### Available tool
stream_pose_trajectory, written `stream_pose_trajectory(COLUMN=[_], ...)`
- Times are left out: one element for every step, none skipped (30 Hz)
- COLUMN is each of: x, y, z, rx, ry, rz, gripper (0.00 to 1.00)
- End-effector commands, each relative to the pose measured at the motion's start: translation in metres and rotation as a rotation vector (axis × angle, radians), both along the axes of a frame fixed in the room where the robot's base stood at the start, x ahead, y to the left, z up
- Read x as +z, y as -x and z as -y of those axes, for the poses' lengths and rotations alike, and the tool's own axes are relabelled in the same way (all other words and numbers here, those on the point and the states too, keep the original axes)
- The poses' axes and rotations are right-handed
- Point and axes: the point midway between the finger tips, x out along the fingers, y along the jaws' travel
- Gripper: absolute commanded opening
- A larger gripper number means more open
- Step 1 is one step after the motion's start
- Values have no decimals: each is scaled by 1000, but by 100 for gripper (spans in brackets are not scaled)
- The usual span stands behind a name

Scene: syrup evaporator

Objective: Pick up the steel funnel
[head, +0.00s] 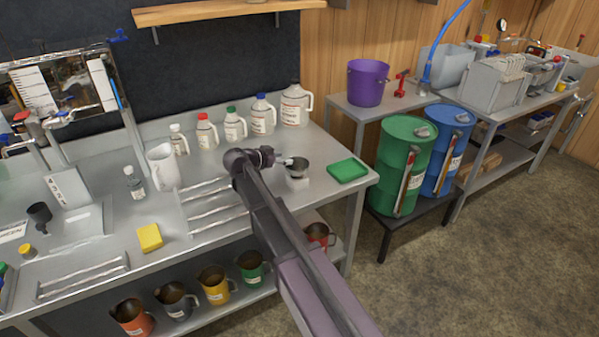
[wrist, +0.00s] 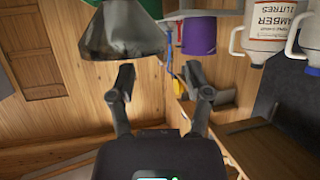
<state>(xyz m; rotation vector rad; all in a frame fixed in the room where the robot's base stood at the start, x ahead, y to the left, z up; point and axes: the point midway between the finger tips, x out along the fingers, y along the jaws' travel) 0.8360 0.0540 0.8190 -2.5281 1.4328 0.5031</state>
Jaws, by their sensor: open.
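The steel funnel (head: 299,165) stands at the right part of the steel counter (head: 330,202), its wide mouth up, with a pale piece under it. My gripper (head: 284,161) is just left of the funnel, close to its rim in the head view. In the wrist view, which looks upside down, the funnel (wrist: 122,34) is a grey cone at the top, beyond the fingertips and off to the left. My gripper (wrist: 160,80) shows two spread fingers with nothing between them. The funnel's lower end is cut off there.
A green tray (head: 348,170) lies right of the funnel. Several white jugs (head: 262,115) line the back wall, and a white pitcher (head: 163,167) stands to the left. A wooden shelf (head: 215,12) hangs above. A purple bucket (head: 367,82) stands beyond the counter.

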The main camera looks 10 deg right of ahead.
Motion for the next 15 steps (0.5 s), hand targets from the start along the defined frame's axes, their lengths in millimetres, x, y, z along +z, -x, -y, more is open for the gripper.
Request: stream_pose_trajectory(x=[0, -1, -2, -3, -4, -6, -8, -10, -12, -14, -16, -19, -21, -21, -23], y=[0, 0, -1, -1, -2, -3, -4, -5, -7, -8, -9, -11, -12, -14, -16], z=[0, 1, 2, 3, 4, 6, 8, 10, 13, 16, 19, 23, 25, 28, 31], rx=[0, 0, 0, -1, -1, -1, -1, -1, 0, 0, 0, -1, -1, -2, -1], ry=[0, 0, 0, 0, 0, 0, 0, 0, 0, 0, 0, 0, 0, 0, 0], rz=[0, 0, 0, 0, 0, 0, 0, 0, 1, 1, 1, 0, 0, 0, 0], gripper=[64, 64, 64, 64, 64, 64, 64, 64, 64, 64, 64, 64, 64, 64, 64])
